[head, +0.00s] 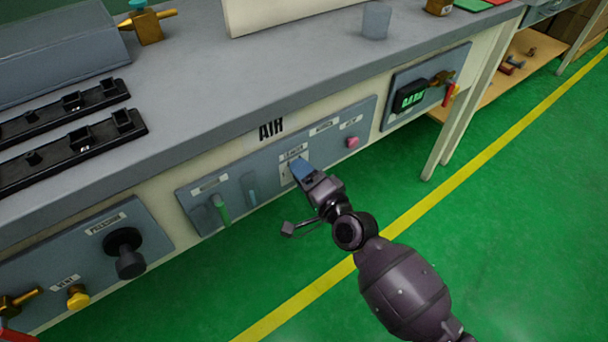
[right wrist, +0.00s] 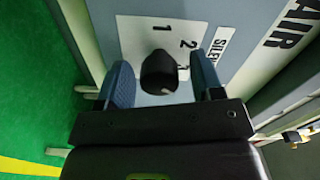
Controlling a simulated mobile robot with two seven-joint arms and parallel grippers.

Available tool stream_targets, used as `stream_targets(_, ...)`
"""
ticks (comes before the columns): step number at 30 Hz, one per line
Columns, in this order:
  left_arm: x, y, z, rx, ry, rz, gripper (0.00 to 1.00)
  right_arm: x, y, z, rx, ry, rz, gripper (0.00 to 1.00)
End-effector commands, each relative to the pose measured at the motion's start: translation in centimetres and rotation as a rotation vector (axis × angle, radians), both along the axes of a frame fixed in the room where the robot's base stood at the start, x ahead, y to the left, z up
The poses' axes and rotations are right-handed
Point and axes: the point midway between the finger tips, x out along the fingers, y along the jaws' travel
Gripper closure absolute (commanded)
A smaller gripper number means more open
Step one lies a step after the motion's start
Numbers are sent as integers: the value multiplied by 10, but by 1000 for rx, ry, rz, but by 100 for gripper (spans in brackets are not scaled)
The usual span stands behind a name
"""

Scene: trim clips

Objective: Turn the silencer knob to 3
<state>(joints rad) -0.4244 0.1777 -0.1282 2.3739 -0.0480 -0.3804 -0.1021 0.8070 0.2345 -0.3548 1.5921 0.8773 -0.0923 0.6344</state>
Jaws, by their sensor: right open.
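The silencer knob (right wrist: 160,73) is a black round knob on a white plate (right wrist: 140,32) marked 1, 2 and 3 in the right wrist view. Which number it points to I cannot tell. My right gripper (right wrist: 161,68) is open, with one blue finger on each side of the knob; whether they touch it is unclear. In the head view my right gripper (head: 300,168) is at the middle of the grey-blue AIR panel (head: 322,121) and hides the knob. The white plate (head: 286,173) shows partly beside the fingers. My left gripper is not in view.
A black pressure knob (head: 126,255) is at lower left, a green-lit display (head: 410,96) at right. The workbench top (head: 215,85) overhangs the panels. The green floor in front is clear.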

Motion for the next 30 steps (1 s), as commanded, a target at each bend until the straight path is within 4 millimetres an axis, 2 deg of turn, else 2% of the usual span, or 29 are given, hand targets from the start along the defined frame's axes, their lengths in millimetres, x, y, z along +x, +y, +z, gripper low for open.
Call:
stream_targets(8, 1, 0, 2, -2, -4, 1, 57, -7, -6, 1, -1, -1, -1, 40)
stream_targets(21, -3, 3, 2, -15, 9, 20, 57, -67, -50, 2, -2, -1, 1, 40)
stream_targets(30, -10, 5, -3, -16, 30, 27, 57, -87, -63, 0, -1, -1, 0, 40)
